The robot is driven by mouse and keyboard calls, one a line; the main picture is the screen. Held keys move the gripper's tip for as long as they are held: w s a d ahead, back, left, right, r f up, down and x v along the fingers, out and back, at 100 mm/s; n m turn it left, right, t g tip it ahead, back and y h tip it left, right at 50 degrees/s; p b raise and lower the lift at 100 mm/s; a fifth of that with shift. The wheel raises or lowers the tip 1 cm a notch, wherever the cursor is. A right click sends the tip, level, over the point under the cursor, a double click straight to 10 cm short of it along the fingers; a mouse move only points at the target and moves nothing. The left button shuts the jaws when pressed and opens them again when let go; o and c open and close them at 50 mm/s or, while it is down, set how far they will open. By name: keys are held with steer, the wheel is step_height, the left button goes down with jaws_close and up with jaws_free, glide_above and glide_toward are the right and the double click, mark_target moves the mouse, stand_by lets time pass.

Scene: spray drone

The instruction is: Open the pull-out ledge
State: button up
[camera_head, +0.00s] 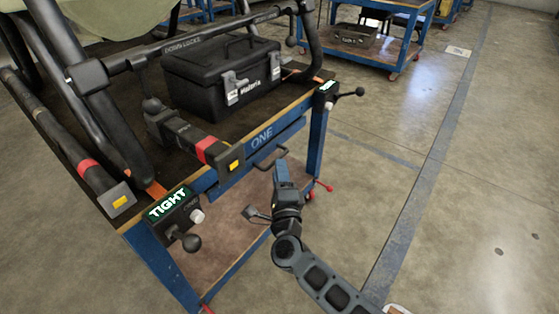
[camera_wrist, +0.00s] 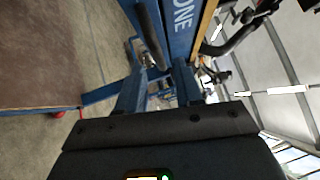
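The pull-out ledge (camera_head: 238,168) is a blue panel marked "ONE" along the front of the workbench. Its dark bar handle (camera_head: 268,160) sticks out near the panel's middle. In the wrist view, the ledge (camera_wrist: 181,28) is at the top with its handle (camera_wrist: 151,35) left of it. My gripper (camera_head: 284,165) is just in front of and to the right of the handle in the head view. In the wrist view, my gripper (camera_wrist: 158,70) shows two blue fingers apart with a gap between them; the handle appears beyond the fingertips. Contact is not visible.
A black toolbox (camera_head: 222,80) sits on the workbench among dark drone frame tubes. A green "TIGHT" display (camera_head: 168,204) and black knob levers stick out at the bench's front corners. Another blue cart (camera_head: 375,42) stands behind. The floor at right is mostly clear.

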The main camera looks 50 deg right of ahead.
steer(key=b+x, duration=0.1)
steer(key=x, duration=0.4)
steer(key=shift+a, duration=0.1)
jaws_close()
stand_by(0.5)
